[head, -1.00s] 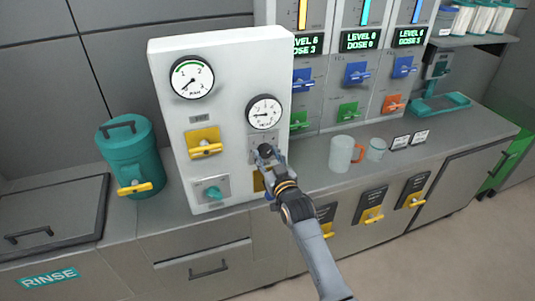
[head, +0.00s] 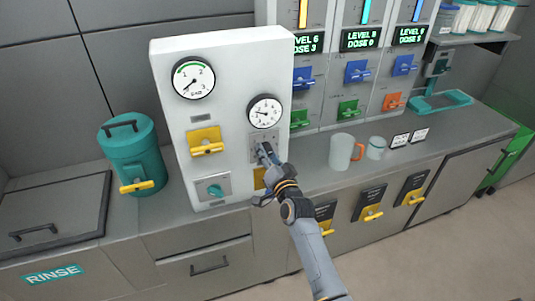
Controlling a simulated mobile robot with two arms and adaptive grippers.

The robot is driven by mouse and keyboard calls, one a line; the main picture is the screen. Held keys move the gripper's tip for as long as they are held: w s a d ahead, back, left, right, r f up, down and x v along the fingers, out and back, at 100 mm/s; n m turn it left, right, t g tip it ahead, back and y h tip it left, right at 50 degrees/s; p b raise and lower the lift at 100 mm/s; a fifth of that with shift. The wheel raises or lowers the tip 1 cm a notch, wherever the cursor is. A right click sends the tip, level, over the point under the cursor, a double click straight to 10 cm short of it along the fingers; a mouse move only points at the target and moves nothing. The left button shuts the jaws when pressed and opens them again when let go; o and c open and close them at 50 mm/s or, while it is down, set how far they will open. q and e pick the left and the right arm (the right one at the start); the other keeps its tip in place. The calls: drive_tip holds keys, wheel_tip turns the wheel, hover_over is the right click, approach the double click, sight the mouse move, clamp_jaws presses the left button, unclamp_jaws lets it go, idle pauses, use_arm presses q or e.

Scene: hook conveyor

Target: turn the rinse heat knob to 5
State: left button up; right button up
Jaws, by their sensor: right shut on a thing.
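A white panel (head: 225,105) stands upright on the counter. A round gauge (head: 265,111) sits on its right half, with a small plate below it. My right gripper (head: 265,151) is at this plate, shut on the small dark knob there, which the fingers mostly hide. The number that the knob points to cannot be read. My left gripper is not in view.
The panel also carries a bar gauge (head: 193,77), a yellow handle (head: 205,141) and a teal knob (head: 215,190). A teal canister (head: 133,158) stands left of it. A white mug (head: 341,153) stands right, before dispensers with coloured levers.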

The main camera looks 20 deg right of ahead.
drive_tip(key=shift+f+m, duration=0.1)
drive_tip(key=shift+m, duration=0.3)
drive_tip(key=o, duration=1.2)
drive_tip(key=s, duration=1.2)
drive_tip(key=shift+d, duration=0.2)
